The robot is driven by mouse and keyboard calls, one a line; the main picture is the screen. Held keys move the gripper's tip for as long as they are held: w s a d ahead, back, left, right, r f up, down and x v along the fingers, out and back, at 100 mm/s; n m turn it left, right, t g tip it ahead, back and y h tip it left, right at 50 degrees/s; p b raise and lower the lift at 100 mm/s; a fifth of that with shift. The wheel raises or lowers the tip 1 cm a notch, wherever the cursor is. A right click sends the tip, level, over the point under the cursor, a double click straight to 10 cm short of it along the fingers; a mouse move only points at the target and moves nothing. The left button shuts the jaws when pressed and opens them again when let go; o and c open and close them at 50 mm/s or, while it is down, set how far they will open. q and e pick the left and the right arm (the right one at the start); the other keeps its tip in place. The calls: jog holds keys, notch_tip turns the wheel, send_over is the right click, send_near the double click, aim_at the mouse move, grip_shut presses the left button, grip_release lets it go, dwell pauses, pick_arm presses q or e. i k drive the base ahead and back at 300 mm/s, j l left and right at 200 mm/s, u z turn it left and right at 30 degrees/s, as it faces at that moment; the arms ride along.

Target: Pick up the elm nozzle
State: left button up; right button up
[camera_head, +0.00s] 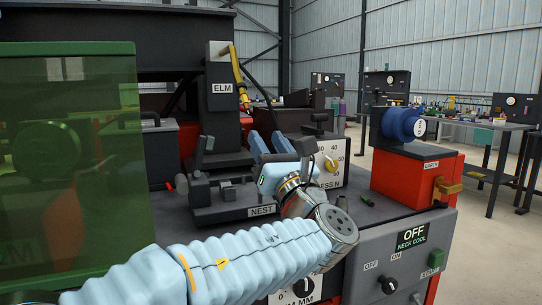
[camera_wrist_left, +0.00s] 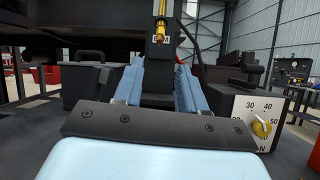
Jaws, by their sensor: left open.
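The elm nozzle (camera_head: 238,72) is a slim yellow, brass-like piece on the dark column (camera_head: 221,100) labelled ELM. In the left wrist view the nozzle (camera_wrist_left: 160,27) shows upright at the top centre, above and beyond my fingertips. My left gripper (camera_head: 270,143) is open, its two pale blue fingers pointing toward the column, lower than the nozzle. In the left wrist view my left gripper (camera_wrist_left: 159,65) has nothing held between its fingers, and they are apart from the nozzle. My right gripper is not in view.
A dark fixture labelled NEST (camera_head: 235,200) lies beside my left wrist. A dial panel (camera_head: 328,165) with a yellow knob stands right of the gripper. A green translucent screen (camera_head: 70,160) fills the left. A red box with a blue spool (camera_head: 400,124) stands at right.

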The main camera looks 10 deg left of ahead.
aim_at(341, 202)
jog(key=k+l, duration=0.8)
jog(key=l, duration=0.1)
